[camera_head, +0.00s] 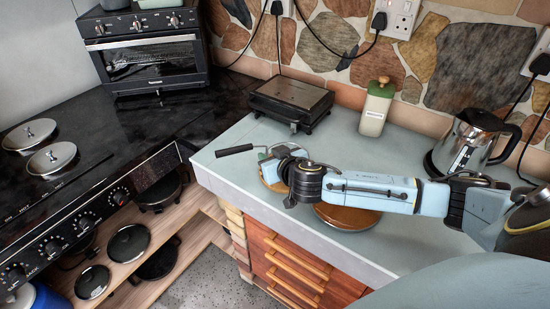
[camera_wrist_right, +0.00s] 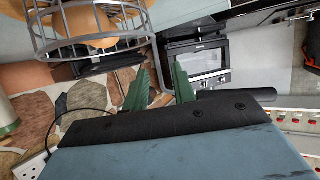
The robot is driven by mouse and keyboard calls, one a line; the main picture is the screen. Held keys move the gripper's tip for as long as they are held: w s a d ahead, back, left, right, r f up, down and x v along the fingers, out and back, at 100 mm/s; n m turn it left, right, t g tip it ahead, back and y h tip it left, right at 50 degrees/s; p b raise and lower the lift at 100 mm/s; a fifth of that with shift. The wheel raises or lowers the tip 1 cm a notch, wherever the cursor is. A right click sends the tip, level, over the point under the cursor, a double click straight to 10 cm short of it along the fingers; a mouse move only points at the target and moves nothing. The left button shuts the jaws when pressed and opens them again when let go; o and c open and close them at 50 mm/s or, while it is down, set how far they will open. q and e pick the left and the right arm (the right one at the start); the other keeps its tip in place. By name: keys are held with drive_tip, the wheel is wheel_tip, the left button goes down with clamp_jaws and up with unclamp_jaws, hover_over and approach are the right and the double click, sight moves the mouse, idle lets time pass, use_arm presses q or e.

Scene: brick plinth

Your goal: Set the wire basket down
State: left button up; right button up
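The wire basket (camera_wrist_right: 92,45) is at the upper left of the right wrist view, which looks upside down. Round orange-brown shapes show through its wires; I cannot tell whether they are inside or behind it. In the head view the basket is mostly hidden around my right gripper (camera_head: 286,172), so I cannot tell if its base touches the counter. The basket is beside the fingers. My left gripper is out of view.
Round wooden discs (camera_head: 346,218) lie on the pale counter (camera_head: 420,210). A dark handle (camera_head: 234,150) points left by the gripper. A black grill (camera_head: 291,100), a green-topped bottle (camera_head: 376,107) and a kettle (camera_head: 464,145) stand behind. The hob (camera_head: 90,150) is left.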

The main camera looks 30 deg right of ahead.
drive_tip(key=v, duration=1.2)
drive_tip(key=shift+r, duration=0.2)
idle(1.2)
